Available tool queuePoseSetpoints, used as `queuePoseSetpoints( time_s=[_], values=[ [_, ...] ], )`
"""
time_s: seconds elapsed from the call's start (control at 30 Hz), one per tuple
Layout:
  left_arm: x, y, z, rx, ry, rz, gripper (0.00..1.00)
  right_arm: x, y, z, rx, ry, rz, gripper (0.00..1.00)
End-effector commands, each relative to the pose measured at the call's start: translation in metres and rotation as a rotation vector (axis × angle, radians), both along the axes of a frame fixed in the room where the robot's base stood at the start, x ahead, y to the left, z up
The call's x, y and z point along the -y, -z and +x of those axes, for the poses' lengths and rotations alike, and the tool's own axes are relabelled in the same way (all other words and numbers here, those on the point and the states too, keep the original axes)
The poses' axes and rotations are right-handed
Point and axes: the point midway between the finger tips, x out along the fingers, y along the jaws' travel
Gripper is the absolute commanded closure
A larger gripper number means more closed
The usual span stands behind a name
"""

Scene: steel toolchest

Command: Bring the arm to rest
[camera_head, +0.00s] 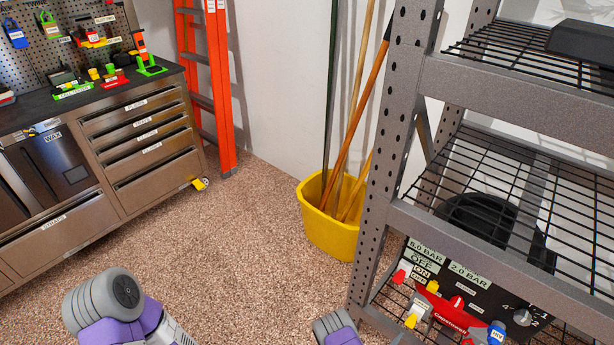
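A purple and grey part of my own arm (115,310) shows at the bottom left of the head view. A second purple and grey part of mine (337,328) shows at the bottom centre, close to the front post of the shelf. Neither of my grippers is in the picture, so I cannot see their fingers or whether they hold anything. The steel toolchest (145,135) stands at the upper left, away from both arm parts. Its labelled drawers look closed.
A grey steel rack (385,150) with wire shelves fills the right side, with a labelled control panel (470,290) low on it. A yellow bucket (330,235) with poles stands beside it. An orange ladder (218,90) leans at the wall. The speckled floor (230,240) between is clear.

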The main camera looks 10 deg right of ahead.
Motion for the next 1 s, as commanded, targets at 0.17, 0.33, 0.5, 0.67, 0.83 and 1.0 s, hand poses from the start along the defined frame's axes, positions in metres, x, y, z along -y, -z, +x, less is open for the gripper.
queuePoseSetpoints(
  time_s=[0.17,0.33,0.5,0.67,0.83,1.0],
  values=[
    [0.0,-0.012,0.001,0.003,0.0,0.0,0.57,0.008,0.014,0.004,-0.14,0.079,0.21,0.38],
    [0.0,-0.025,0.001,0.002,0.0,0.0,0.57,-0.003,0.034,0.006,-0.33,0.121,0.479,0.38],
    [0.0,-0.045,0.001,0.002,0.0,0.0,0.57,-0.059,0.043,0.006,-0.627,0.053,0.855,0.38],
    [0.0,-0.064,0.001,0.002,0.0,0.0,0.57,-0.145,0.011,0.001,-0.947,-0.192,1.158,0.38],
    [0.0,-0.079,0.0,0.002,0.0,0.0,0.57,-0.218,-0.052,-0.021,-1.246,-0.541,1.288,0.38],
    [0.0,-0.086,0.0,0.002,0.0,0.0,0.57,-0.249,-0.095,-0.044,-1.421,-0.773,1.282,0.38]
  ],
)
